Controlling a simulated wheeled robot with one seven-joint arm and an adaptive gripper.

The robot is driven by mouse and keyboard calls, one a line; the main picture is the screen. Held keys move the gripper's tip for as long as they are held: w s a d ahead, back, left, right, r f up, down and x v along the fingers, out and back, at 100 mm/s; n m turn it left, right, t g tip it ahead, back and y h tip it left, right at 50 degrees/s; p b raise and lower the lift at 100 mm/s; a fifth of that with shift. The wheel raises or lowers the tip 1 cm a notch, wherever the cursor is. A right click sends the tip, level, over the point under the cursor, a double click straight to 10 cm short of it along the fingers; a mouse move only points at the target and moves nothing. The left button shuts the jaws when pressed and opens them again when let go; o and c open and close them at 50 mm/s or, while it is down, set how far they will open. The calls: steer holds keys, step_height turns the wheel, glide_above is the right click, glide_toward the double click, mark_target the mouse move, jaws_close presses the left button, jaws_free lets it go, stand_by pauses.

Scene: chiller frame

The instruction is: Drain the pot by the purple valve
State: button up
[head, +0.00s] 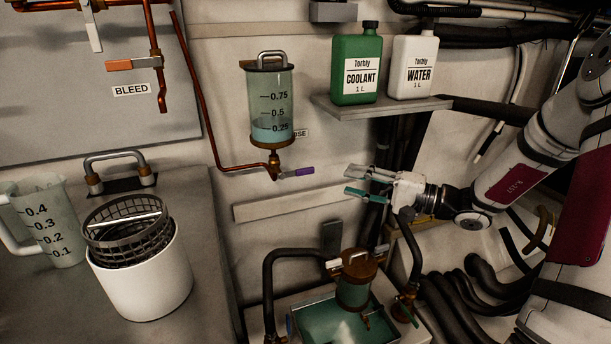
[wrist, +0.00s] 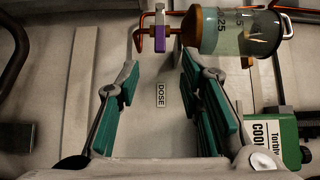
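The pot (head: 268,85) is a clear cylinder with a marked scale, mounted on the wall, holding pale blue liquid up to about the 0.25 mark. It lies sideways in the rotated wrist view (wrist: 222,32). The purple valve (head: 299,172) is a small lever on the copper fitting under the pot, pointing right in the head view. In the wrist view the purple lever (wrist: 160,50) is beyond the fingertips, roughly between them. My gripper (head: 347,181) is right of the lever, apart from it. Its teal-padded fingers (wrist: 158,75) are open and empty.
A shelf (head: 385,106) above my gripper holds a green coolant bottle (head: 357,70) and a white water bottle (head: 412,68). Below are a teal liquid tank (head: 325,322) and black hoses. At left stand a jug (head: 50,225) and a white container (head: 145,280) with a mesh basket.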

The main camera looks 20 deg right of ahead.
mark_target(309, 172)
steer(key=b+x, duration=0.2)
steer(key=x, duration=1)
steer(key=shift+w+a, duration=0.15)
steer(key=shift+w, duration=0.05)
jaws_close()
